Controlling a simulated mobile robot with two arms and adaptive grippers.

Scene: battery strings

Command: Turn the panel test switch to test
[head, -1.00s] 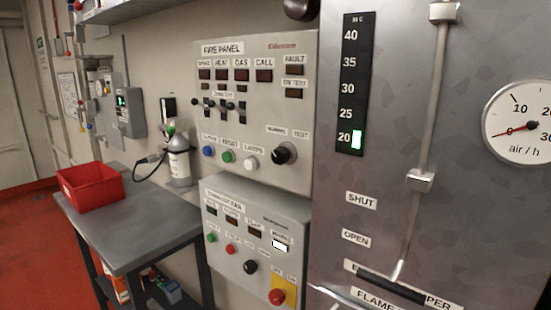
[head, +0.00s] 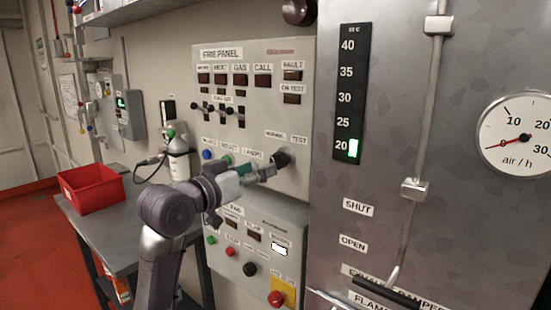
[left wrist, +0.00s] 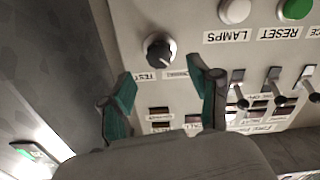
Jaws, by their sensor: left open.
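The panel test switch (head: 282,159) is a round black knob at the lower right of the fire panel (head: 215,133), under labels reading NORMAL on the left and TEST on the right. It also shows in the left wrist view (left wrist: 160,49), where the panel appears upside down. I cannot tell clearly which label its pointer faces. My left gripper (head: 264,170) is in front of the knob in the head view. In the left wrist view its green-padded fingers (left wrist: 165,88) are apart and empty, with the knob beyond their tips, apparently untouched. The ON TEST lamp (head: 292,99) is dark.
White (left wrist: 236,10) and green (left wrist: 296,8) push buttons and several toggle switches (left wrist: 272,84) sit close to the knob. A lower fan panel (head: 262,265) with a red button is below. A steel cabinet (head: 400,120) with a lever rod stands at the right.

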